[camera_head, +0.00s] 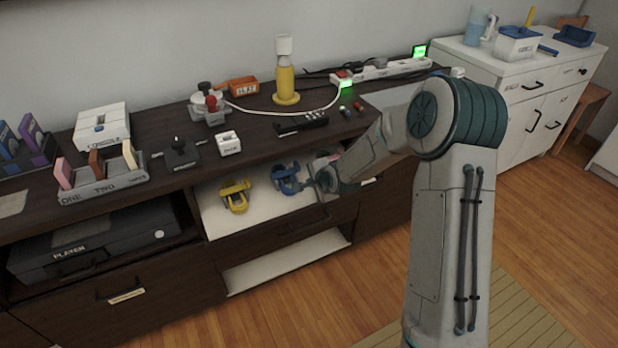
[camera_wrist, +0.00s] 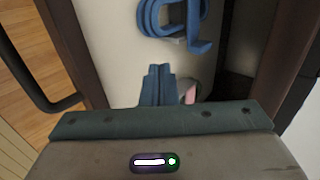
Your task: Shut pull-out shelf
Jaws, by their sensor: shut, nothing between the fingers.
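The pull-out shelf (camera_head: 258,218) sticks out of the dark cabinet, with a white bottom and a dark front that carries a bar handle. Its white bottom (camera_wrist: 112,45) and the handle (camera_wrist: 62,105) also show in the wrist view. A yellow item (camera_head: 235,196) and a blue item (camera_head: 287,179) lie on it. My gripper (camera_head: 324,181) is at the shelf's right part, beside the blue item. In the wrist view my shut, empty fingers (camera_wrist: 158,86) are over the white bottom, below the blue item (camera_wrist: 172,18) in the picture. Contact with the shelf cannot be told.
A white-floored lower compartment (camera_head: 287,264) is under the shelf. The cabinet top (camera_head: 255,150) holds a remote (camera_head: 301,122), a yellow lamp-like object (camera_head: 285,75) and organizers. A white cabinet (camera_head: 530,95) stands at the right.

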